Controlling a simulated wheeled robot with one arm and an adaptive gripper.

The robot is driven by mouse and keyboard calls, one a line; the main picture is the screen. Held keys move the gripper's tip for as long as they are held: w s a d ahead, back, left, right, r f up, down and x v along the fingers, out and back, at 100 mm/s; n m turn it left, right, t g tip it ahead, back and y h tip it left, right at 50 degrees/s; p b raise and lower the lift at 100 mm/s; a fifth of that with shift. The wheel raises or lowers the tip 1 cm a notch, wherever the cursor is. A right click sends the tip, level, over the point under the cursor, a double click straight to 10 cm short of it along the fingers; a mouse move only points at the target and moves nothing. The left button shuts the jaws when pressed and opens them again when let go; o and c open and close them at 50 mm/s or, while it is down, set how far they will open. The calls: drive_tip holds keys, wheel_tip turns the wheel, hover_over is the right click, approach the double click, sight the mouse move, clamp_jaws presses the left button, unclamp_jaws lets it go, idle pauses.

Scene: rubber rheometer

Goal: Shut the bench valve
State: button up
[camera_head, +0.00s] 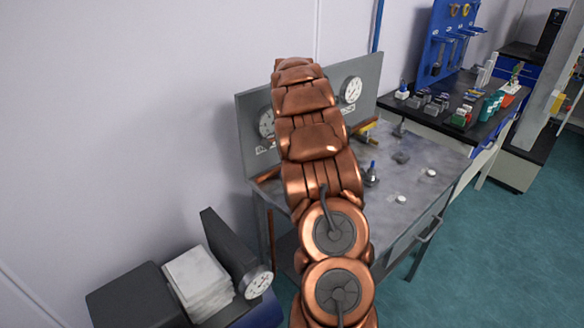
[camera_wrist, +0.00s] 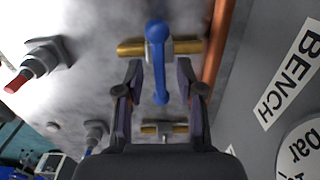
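The bench valve shows in the wrist view as a brass body (camera_wrist: 132,47) with a blue lever handle (camera_wrist: 159,60). The lever points down the picture from the body, across the pipe line. My gripper (camera_wrist: 160,68) is open, with one finger on each side of the lever. Gaps show between the lever and both fingers, and I see no contact. A BENCH label (camera_wrist: 291,72) is on the grey panel to the right. In the head view my arm hides the valve and my gripper.
A copper pipe (camera_wrist: 217,45) runs beside the valve. A second brass fitting (camera_wrist: 150,129) lies below, and a grey fitting with a red tip (camera_wrist: 36,64) sits left. In the head view, the grey bench (camera_head: 425,155) has a gauge panel (camera_head: 368,75) behind and a blue-topped fitting (camera_head: 371,175).

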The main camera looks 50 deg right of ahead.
wheel_tip(320, 180, up, 10)
drive_tip(key=shift+r, duration=0.25)
idle(0.7)
